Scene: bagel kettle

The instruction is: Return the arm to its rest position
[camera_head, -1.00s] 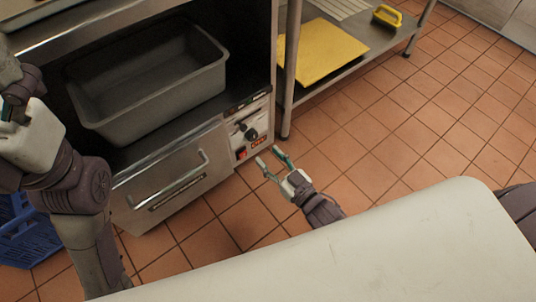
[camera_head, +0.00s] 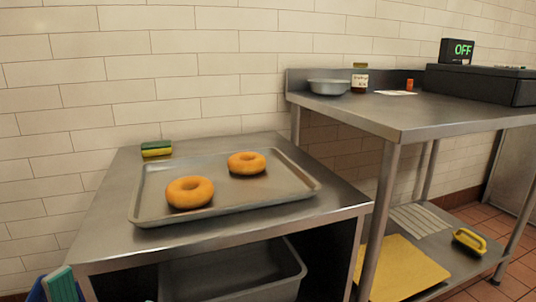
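The tip of what looks like my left gripper (camera_head: 62,284), a teal pad, shows at the bottom left corner in front of the steel cabinet. The rest of that gripper and its arm are cut off, so its opening cannot be told. My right gripper and arm are out of view.
A metal tray (camera_head: 146,212) on the steel cabinet holds two bagels (camera_head: 190,192) (camera_head: 246,163). A sponge (camera_head: 156,150) lies behind. A grey bin (camera_head: 232,278) sits below. A steel table (camera_head: 420,115) at right bears a bowl (camera_head: 328,87), jar (camera_head: 360,77) and black unit (camera_head: 480,84).

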